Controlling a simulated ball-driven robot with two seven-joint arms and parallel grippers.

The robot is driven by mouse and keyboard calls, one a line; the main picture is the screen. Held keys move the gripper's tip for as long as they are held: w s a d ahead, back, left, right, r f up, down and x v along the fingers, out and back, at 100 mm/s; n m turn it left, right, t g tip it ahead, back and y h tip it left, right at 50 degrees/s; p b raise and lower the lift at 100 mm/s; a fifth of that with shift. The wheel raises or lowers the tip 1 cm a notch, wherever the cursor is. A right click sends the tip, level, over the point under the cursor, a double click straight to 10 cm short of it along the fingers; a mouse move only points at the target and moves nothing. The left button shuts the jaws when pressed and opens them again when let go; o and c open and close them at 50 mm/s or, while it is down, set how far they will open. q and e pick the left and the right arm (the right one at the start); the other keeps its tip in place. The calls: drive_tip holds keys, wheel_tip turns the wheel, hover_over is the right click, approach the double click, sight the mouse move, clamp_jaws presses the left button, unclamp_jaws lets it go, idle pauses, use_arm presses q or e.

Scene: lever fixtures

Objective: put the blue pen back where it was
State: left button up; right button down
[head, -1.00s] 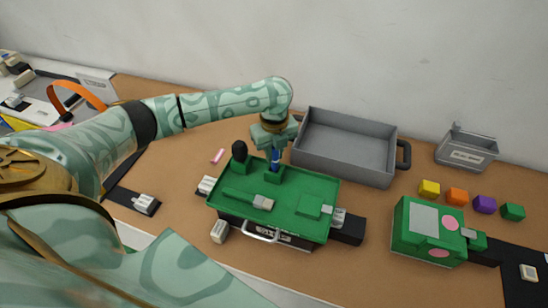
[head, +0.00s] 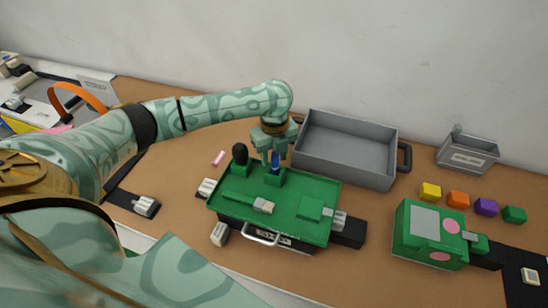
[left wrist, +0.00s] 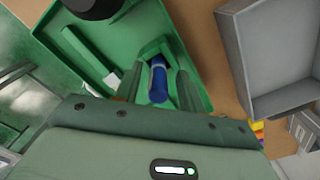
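The blue pen (head: 275,162) stands upright in a small green holder block (head: 276,178) at the back edge of the green tray (head: 235,209). My left gripper (head: 274,160) points down over it, with its two fingers apart on either side of the pen. In the left wrist view the blue pen (left wrist: 158,83) shows between the spread fingers, with a gap on each side. The pen's lower end is hidden in the holder. My right gripper is not in view.
A black-topped object (head: 240,154) stands on the tray left of the pen. A grey bin (head: 347,149) is close behind and right. A green box (head: 430,233) and several coloured cubes (head: 458,199) lie to the right. A pink stick (head: 219,158) lies left.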

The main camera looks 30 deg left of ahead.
use_arm(q)
wheel_tip(320, 180, up, 10)
drive_tip(key=p, duration=0.3)
drive_tip(key=shift+r, duration=0.25)
drive_tip(key=shift+s+f, duration=0.1)
